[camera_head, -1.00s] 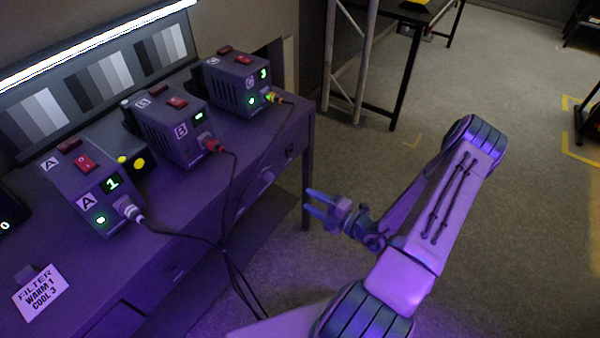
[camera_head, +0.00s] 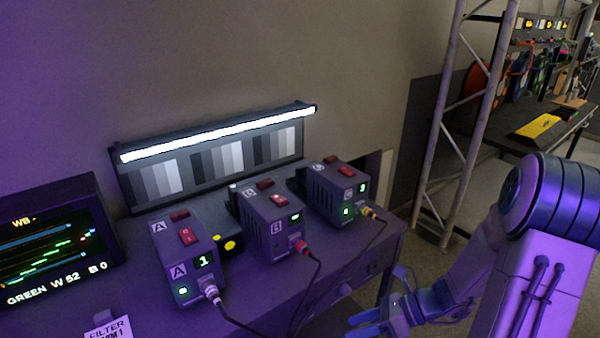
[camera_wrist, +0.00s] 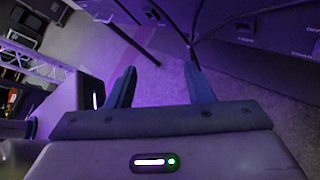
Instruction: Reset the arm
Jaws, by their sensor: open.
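My gripper (camera_head: 368,326) is at the lower right of the head view, in front of the desk's right end and clear of the boxes. Its blue fingers are apart with nothing between them. In the wrist view my gripper (camera_wrist: 160,88) also shows open and empty, over the floor, with the desk front (camera_wrist: 270,50) and dark cables beyond. My arm is folded at the right of the head view.
Boxes A (camera_head: 185,255), B (camera_head: 272,222) and C (camera_head: 337,192) stand on the desk (camera_head: 250,298), with cables hanging off its front. A monitor (camera_head: 55,245) is at left. A truss (camera_head: 435,165) and a bench (camera_head: 520,140) stand behind my arm.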

